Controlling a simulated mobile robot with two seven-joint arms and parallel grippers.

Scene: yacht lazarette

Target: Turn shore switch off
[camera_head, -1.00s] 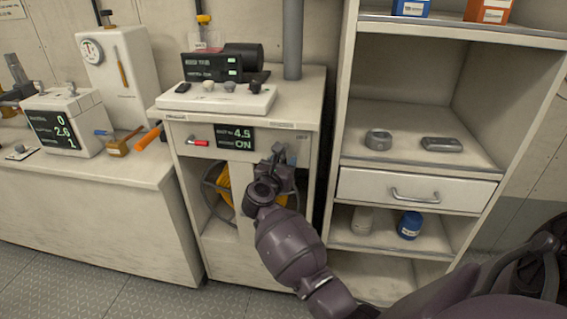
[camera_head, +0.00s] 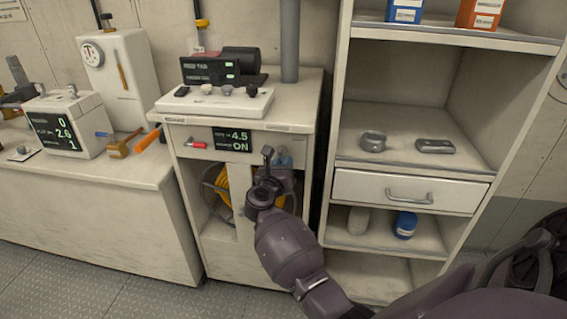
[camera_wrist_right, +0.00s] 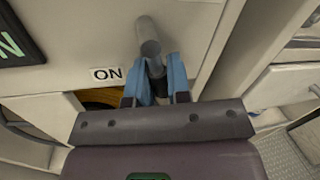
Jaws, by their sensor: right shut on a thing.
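The shore switch has a grey round lever (camera_wrist_right: 150,42) on the front of a cream cabinet (camera_head: 226,238). In the right wrist view the lever stands between the blue fingers of my right gripper (camera_wrist_right: 158,78), which is shut on it. In the head view my right gripper (camera_head: 272,160) is at the cabinet's upper right front and hides most of the lever. The dark display (camera_head: 232,140) next to it reads "4.5" and "ON". My left gripper is not in view.
A red handle (camera_head: 203,144) is left of the display. A yellow coil (camera_head: 224,186) hangs in the cabinet opening. An open shelf unit (camera_head: 345,120) with a drawer (camera_head: 411,190) stands close on the right. A bench (camera_head: 95,205) stands on the left.

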